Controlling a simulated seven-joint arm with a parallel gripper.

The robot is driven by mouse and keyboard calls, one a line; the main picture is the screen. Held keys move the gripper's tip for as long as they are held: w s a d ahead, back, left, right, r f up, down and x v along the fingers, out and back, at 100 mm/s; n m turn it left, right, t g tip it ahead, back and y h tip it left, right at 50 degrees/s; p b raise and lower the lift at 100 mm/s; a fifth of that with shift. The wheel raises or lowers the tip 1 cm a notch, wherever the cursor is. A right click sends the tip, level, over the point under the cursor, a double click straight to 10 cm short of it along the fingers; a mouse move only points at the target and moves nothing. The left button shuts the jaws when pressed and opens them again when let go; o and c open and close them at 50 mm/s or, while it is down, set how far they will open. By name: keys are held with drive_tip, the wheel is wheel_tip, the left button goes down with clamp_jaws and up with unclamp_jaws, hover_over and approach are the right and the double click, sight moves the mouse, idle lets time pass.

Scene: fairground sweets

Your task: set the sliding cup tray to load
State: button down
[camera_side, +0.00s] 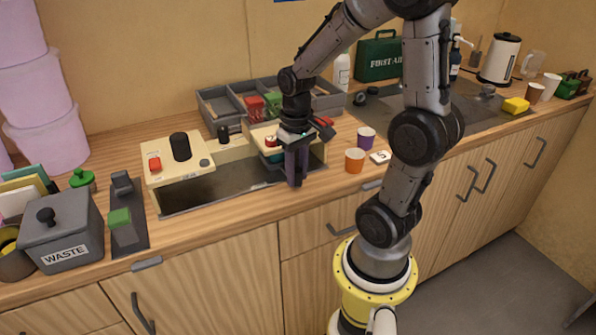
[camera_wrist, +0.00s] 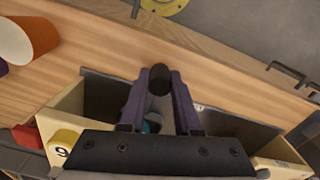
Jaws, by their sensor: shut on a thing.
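The cream sweets machine (camera_side: 165,172) stands at the counter's front edge, with a black knob and a red switch on its left block. The dark grey sliding cup tray (camera_side: 215,187) appears to be the low trough between its cream ends; it also shows in the wrist view (camera_wrist: 100,98). My gripper (camera_side: 296,180) points down at the right part of the trough's front. In the wrist view its purple fingers (camera_wrist: 159,80) are shut on a round black knob (camera_wrist: 159,78), seemingly the tray's handle. A teal thing is partly hidden behind the fingers. I cannot read any load mark.
An orange cup (camera_side: 354,160), a purple cup (camera_side: 366,138) and a white numbered tile (camera_side: 380,157) stand just right of my gripper. A grey divided bin (camera_side: 215,108) is behind the machine. The grey waste box (camera_side: 62,235) is at the left.

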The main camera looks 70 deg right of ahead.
drive_tip(key=w+a, duration=0.8)
drive_tip(key=shift+w+r, duration=0.1)
drive_tip(key=c, duration=0.6)
unclamp_jaws()
wheel_tip(320, 180, up, 14)
drive_tip(key=shift+f, duration=0.1)
